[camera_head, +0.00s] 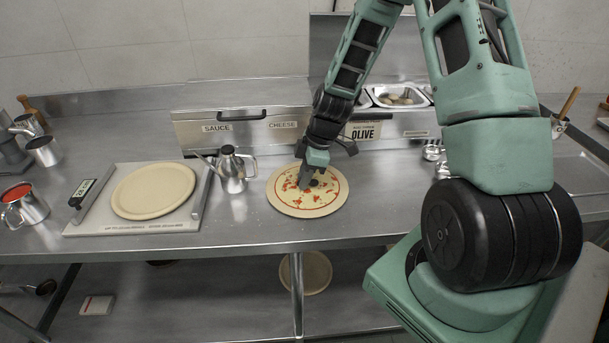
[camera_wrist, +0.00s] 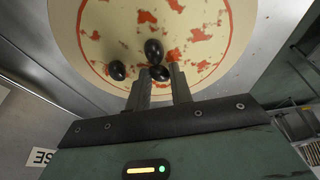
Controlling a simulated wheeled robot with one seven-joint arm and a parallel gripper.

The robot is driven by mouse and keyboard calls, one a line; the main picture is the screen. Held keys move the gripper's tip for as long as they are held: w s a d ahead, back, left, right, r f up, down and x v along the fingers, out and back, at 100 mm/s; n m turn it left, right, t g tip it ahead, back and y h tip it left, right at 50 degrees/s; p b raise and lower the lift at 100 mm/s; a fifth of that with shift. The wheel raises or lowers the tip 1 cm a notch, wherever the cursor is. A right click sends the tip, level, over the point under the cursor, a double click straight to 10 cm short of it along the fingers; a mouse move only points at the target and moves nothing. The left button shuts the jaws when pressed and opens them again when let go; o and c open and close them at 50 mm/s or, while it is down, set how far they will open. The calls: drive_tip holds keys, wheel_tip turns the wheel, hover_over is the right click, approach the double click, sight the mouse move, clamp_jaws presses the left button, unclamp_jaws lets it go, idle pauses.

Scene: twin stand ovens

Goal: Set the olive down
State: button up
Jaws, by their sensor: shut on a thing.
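The round pizza (camera_head: 333,191), with red sauce patches and pale cheese, lies on the counter under my gripper (camera_head: 308,183). In the wrist view, the fingers of my gripper (camera_wrist: 160,80) are shut on a black olive (camera_wrist: 160,73), low over the pizza (camera_wrist: 205,20). I cannot tell whether this olive touches the pizza. A second olive (camera_wrist: 154,49) lies on the pizza just beyond it, and a third olive (camera_wrist: 117,70) lies to the left. In the head view my gripper hides part of the topping.
A metal oil can (camera_head: 234,172) stands close to the pizza's left. Further left a scale (camera_head: 182,225) bears a plain dough disc (camera_head: 153,190). Bins labelled SAUCE, CHEESE and OLIVE (camera_head: 363,131) line the back. Counter in front of the pizza is clear.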

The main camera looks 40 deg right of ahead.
drive_tip(key=shift+f, duration=0.2)
drive_tip(key=o, duration=0.8)
drive_tip(key=shift+c, duration=0.2)
drive_tip(key=shift+r, duration=0.15)
drive_tip(key=shift+r, duration=0.2)
drive_tip(key=v, duration=1.1)
drive_tip(key=s+a+r+m+g, duration=0.15)
drive_tip(key=s+a, duration=0.25)
drive_tip(key=a, duration=0.4)
drive_tip(key=s+a+r+h, duration=0.15)
drive_tip(key=s+a, duration=0.25)
drive_tip(key=a, duration=0.4)
drive_tip(key=s+a+r+m, duration=0.15)
drive_tip(key=s+a, duration=0.25)
drive_tip(key=a, duration=0.4)
drive_tip(key=s+a+m, duration=0.1)
drive_tip(key=s+a, duration=0.2)
drive_tip(key=s, duration=0.7)
drive_tip(key=shift+a+r+h+b, duration=0.35)
drive_tip(key=shift+a+r, duration=0.05)
drive_tip(key=shift+r, duration=0.1)
